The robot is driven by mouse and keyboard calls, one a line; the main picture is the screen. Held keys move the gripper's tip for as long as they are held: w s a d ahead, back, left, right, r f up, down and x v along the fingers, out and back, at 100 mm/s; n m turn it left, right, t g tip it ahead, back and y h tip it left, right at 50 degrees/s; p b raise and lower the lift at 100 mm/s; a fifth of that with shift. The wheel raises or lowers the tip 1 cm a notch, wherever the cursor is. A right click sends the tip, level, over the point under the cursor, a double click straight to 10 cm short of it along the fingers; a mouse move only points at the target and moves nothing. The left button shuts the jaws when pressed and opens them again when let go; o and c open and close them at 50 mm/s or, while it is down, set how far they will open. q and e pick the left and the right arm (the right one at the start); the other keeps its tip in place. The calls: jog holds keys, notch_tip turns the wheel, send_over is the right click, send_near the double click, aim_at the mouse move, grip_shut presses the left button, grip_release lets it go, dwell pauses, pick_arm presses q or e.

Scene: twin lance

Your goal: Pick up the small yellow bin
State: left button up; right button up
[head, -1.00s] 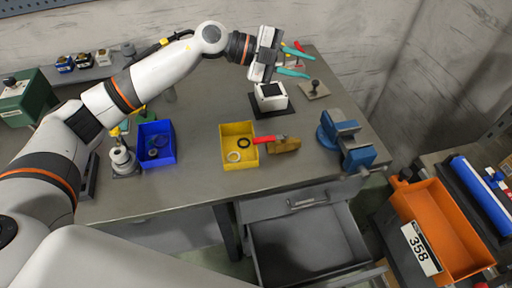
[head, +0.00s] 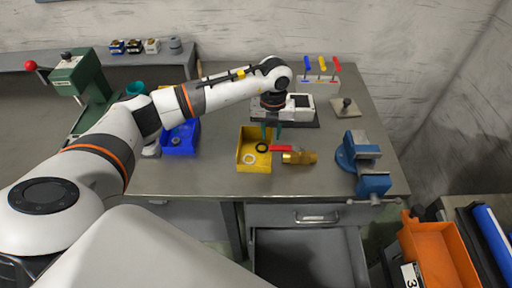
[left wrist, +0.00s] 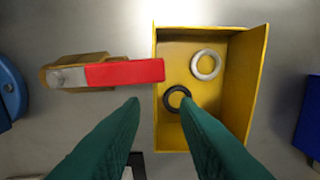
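The small yellow bin (head: 253,166) stands on the grey workbench, right of a blue bin. It also shows in the left wrist view (left wrist: 238,90), open side up. A black ring (left wrist: 176,97) and a pale ring (left wrist: 206,64) lie inside it. My left gripper (head: 271,132) points down at the bin's far side, its teal fingers apart. In the left wrist view the fingertips (left wrist: 158,102) are open with nothing between them; one lies over the bin, the other outside its wall. Their height above the rim is hard to tell. My right gripper is not in view.
A brass part with a red handle (head: 300,157) lies close against the bin's right side. A blue bin (head: 181,140) stands to its left, partly behind my left arm. A blue vise (head: 365,165) is at the right bench edge. An open drawer (head: 310,260) is below.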

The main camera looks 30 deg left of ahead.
aim_at(272, 145)
pick_arm(q)
jog(key=shift+f, duration=0.35)
jog(key=f, duration=0.1)
jog(key=f+p, duration=0.1)
jog(key=f, duration=0.1)
jog(key=f+p, duration=0.1)
jog(key=f, duration=0.1)
jog(key=shift+d, duration=0.3)
jog(key=shift+f, duration=0.2)
grip_shut()
